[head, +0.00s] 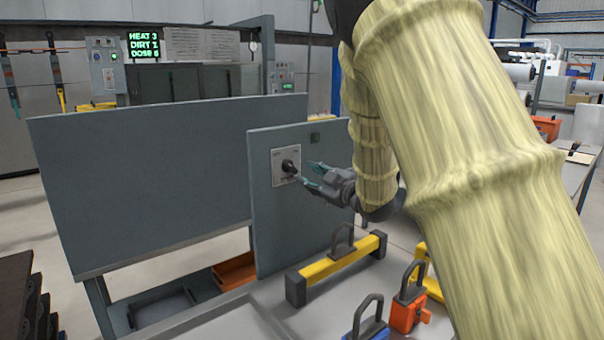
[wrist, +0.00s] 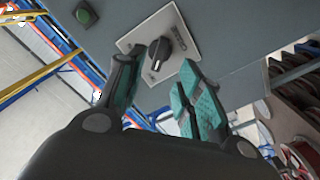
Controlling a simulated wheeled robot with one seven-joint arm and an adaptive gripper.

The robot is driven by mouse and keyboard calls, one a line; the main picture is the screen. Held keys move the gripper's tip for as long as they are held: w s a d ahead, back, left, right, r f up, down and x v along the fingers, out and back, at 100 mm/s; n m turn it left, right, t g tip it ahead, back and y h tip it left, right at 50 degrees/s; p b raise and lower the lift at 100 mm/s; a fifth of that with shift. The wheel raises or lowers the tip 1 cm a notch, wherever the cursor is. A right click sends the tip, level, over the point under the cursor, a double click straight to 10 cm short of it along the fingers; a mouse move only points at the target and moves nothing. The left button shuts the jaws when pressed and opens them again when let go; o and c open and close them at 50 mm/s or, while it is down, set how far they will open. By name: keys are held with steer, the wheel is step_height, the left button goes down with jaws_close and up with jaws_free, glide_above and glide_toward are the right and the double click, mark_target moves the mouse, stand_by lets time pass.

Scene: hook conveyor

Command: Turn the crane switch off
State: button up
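The crane switch (head: 288,166) is a black rotary knob on a light square plate, fixed to a grey upright panel (head: 265,215). In the wrist view the knob (wrist: 159,54) shows just beyond the fingertips, its plate tilted in the picture. My gripper (head: 313,175) is right of the knob in the head view, with its teal-padded fingers apart and pointing at the panel. In the wrist view my gripper (wrist: 155,85) is open with nothing between the fingers, and the knob seems apart from them.
A green button (wrist: 83,14) sits on the panel near the switch. Below are a yellow bar with a handle (head: 340,262), an orange padlock-like block (head: 408,308) and a blue one (head: 368,331) on a grey table. A wide grey panel (head: 150,170) stands at left.

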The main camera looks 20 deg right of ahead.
steer(key=shift+v, duration=2.25)
